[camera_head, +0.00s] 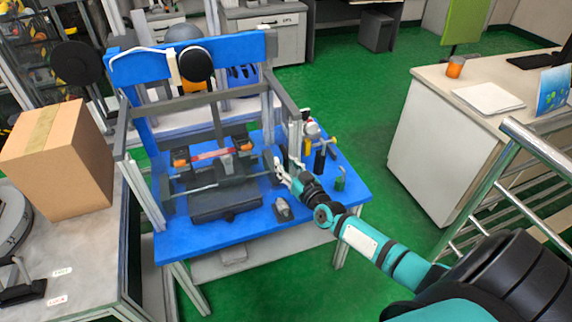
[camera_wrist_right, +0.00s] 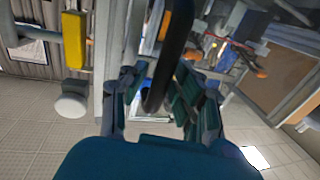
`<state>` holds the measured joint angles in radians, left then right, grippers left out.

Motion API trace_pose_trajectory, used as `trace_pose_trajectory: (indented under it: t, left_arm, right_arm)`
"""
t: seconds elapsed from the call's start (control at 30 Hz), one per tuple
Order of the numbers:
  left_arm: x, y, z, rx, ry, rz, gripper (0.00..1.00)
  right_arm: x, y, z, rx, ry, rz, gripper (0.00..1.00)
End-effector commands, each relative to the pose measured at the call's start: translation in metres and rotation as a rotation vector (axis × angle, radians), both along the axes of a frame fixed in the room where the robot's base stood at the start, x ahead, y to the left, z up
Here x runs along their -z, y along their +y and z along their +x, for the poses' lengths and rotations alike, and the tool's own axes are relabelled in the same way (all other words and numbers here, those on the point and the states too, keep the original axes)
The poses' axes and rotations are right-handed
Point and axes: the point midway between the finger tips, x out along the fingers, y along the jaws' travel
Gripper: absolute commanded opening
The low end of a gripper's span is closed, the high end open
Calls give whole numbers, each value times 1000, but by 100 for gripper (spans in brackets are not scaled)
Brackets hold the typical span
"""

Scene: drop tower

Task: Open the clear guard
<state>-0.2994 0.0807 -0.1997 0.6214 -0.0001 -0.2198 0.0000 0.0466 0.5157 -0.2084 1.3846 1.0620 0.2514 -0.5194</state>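The clear guard (camera_head: 205,186) is a see-through panel at the front of the drop tower, over the blue table. Its faint edges and a grey bar across its front show in the head view; it looks lowered over the test area. My right gripper (camera_head: 278,168) is at the guard's right end. In the right wrist view a dark curved bar (camera_wrist_right: 174,40) passes between the parted fingers of the right gripper (camera_wrist_right: 158,82). The fingers look open around it, and I cannot tell whether either touches it. My left gripper is not in view.
The drop tower has a blue back panel (camera_head: 135,62) and grey posts. Small tools and a black bottle (camera_head: 319,160) stand on the blue table (camera_head: 240,232) right of the gripper. A cardboard box (camera_head: 60,165) is at left. A white cabinet (camera_head: 425,140) and metal railing (camera_head: 505,165) are at right.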

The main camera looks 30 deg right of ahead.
Motion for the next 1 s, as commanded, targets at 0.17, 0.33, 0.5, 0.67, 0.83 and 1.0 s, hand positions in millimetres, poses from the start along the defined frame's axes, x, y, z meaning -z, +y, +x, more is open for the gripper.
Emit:
trace_pose_trajectory:
  t: [0.17,0.33,0.5,0.67,0.83,1.0]
  left_arm:
    - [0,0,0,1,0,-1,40]
    - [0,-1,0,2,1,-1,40]
    - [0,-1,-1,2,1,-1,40]
    - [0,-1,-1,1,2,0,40]
    - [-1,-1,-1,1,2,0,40]
    - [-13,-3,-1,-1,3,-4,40]
  right_arm:
    - [0,0,0,0,0,0,4]
    - [0,0,0,0,0,0,0]
    - [0,0,0,1,-1,0,0]
    - [0,-1,0,1,-1,0,0]
    - [-1,-1,-1,3,0,1,0]
    - [-3,1,-10,25,1,4,0]
